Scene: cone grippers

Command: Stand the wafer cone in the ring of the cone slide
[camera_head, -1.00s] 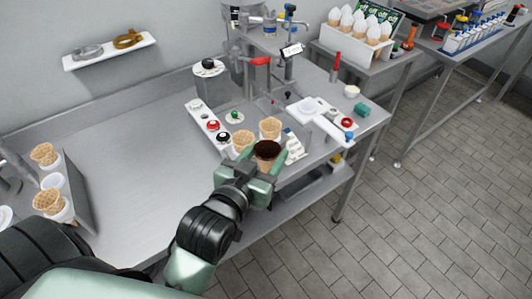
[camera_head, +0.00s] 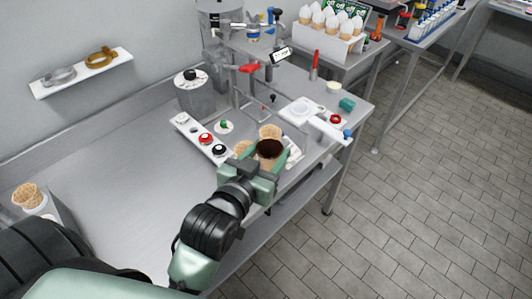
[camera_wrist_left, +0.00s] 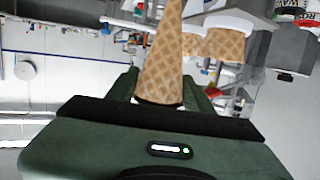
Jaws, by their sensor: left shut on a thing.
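My left gripper (camera_head: 262,168) is shut on a wafer cone (camera_head: 269,150) with a dark inside, its open mouth facing up in the head view. In the left wrist view the held cone (camera_wrist_left: 164,65) rises from between the fingers. The cone slide (camera_head: 318,120), a white piece with a long arm, lies on the bench behind and right of the gripper, apart from the held cone. I cannot make out its ring clearly. My right gripper is not in view.
Two other wafer cones (camera_head: 270,131) (camera_head: 242,148) are close behind and left of the held cone. A white strip with knobs (camera_head: 193,131), a machine frame (camera_head: 240,90) and a teal block (camera_head: 347,104) are on the bench.

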